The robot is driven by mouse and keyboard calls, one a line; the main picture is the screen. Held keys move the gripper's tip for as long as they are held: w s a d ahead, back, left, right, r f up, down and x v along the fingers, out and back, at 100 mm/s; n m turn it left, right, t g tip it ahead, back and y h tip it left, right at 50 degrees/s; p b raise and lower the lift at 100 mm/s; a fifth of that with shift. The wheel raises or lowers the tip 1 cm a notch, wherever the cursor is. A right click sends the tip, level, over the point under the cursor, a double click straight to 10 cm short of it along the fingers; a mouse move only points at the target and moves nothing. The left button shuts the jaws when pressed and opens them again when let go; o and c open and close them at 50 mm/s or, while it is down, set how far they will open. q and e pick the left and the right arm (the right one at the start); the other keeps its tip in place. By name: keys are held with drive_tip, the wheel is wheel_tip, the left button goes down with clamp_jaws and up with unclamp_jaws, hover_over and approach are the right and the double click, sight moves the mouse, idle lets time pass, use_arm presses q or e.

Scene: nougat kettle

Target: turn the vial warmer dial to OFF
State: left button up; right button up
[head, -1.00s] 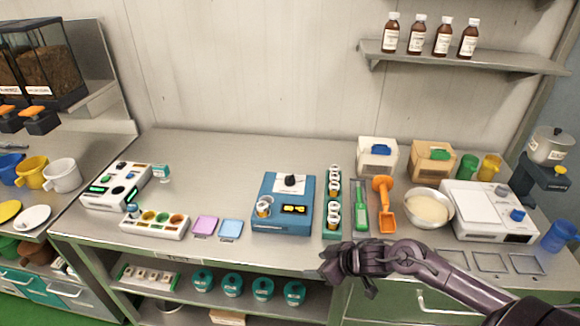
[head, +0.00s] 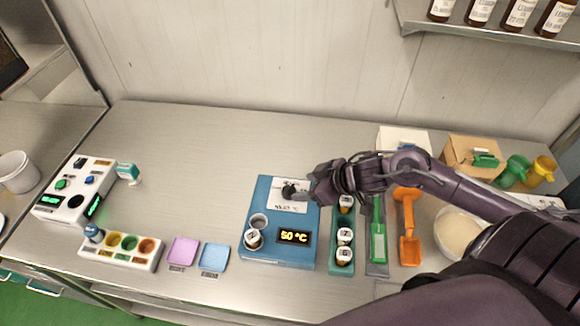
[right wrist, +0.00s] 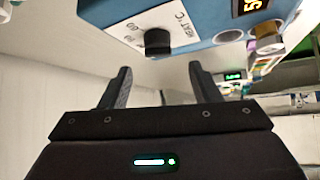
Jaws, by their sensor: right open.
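The vial warmer (head: 272,248) is a blue box on the steel bench. Its display reads 50 °C. Its black dial (head: 289,191) sits on a white label at the back of its top; the label's words are too small to read fully in the head view. One capped vial (head: 253,239) stands in a well of the warmer. My right gripper (head: 308,190) is at the dial's right side, open. In the right wrist view the dial (right wrist: 158,42) shows ahead of the two spread fingers (right wrist: 160,88), apart from them. My left gripper is not in view.
A green rack (head: 341,268) with several vials stands right of the warmer. A green scraper (head: 378,240) and an orange scoop (head: 408,245) lie further right. Pink (head: 182,251) and blue (head: 214,257) pads lie left. The bench behind the warmer is clear.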

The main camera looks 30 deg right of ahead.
sight(290, 187)
drive_tip(key=shift+w+d, duration=0.15)
drive_tip(key=shift+w, duration=0.25)
drive_tip(key=shift+w+a+f, duration=0.3)
drive_tip(key=shift+a+f, duration=0.05)
drive_tip(key=x, duration=0.5)
drive_tip(key=shift+w+a+f+p, duration=0.15)
drive_tip(key=shift+w+f+p, duration=0.05)
drive_tip(key=shift+f+p, duration=0.15)
drive_tip(key=shift+w+a+f, duration=0.1)
drive_tip(key=shift+f, duration=0.05)
drive_tip(key=c, duration=1)
